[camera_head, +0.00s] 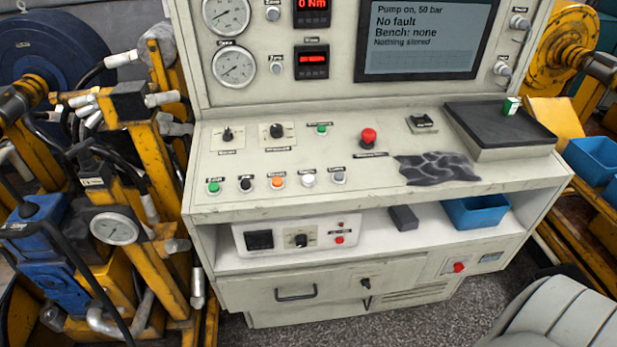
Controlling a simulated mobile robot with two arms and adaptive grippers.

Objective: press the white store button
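The white button (308,180) is on the front row of the sloping control panel (240,165). It sits between an orange button (277,182) and a grey button (339,177). Its label is too small to read. A black button (246,185) and a green button (214,187) are further left. The screen (425,40) reads "Pump on, 50 bar", "No fault", "Bench: none" and "Nothing stored". Neither of my grippers is in view, and nothing covers the white button.
A red mushroom button (368,137), a dark crumpled cloth (437,169) and a black-topped box (500,128) are right of the row. Two knobs (277,131) are behind it. A yellow hydraulic rig (150,140) stands close on the left. A grey seat (560,320) is at lower right.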

